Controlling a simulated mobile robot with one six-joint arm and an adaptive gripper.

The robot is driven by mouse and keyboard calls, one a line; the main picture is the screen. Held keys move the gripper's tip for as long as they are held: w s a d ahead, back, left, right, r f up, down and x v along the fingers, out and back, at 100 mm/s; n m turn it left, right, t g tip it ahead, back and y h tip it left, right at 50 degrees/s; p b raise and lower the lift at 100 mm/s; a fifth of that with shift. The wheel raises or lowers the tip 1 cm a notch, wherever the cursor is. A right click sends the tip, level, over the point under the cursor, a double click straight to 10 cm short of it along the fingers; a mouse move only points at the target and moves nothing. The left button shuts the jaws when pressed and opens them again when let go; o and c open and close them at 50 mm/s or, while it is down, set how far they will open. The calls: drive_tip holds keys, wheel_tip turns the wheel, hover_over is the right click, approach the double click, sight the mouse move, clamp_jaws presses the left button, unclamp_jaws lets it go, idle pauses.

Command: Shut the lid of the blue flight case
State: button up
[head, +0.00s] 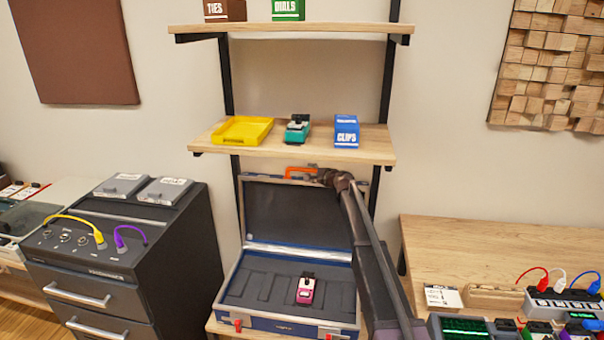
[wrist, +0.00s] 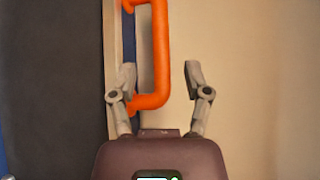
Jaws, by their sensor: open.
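The blue flight case (head: 262,322) stands on the low shelf with its lid (head: 297,212) raised upright, its dark lining facing me. A pink pedal (head: 306,289) lies in the case's lower half. An orange handle (head: 300,172) is at the lid's top edge. My gripper (head: 322,174) is at the right end of this handle. In the wrist view my gripper (wrist: 160,82) is open, with the orange handle (wrist: 160,60) between its two fingers, nearer the left one. I cannot tell whether a finger touches it. My arm hides part of the lid's right side.
A wooden shelf (head: 290,153) with a yellow tray (head: 242,131), a teal pedal (head: 297,130) and a blue clips box (head: 346,131) sits just above the lid. A dark drawer cabinet (head: 120,270) stands left. A wooden table (head: 480,250) stands right.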

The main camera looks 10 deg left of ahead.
sight(304, 170)
drive_tip(key=shift+b+x, duration=0.55)
drive_tip(key=shift+x, duration=2.55)
drive_tip(key=shift+c, duration=0.2)
clamp_jaws()
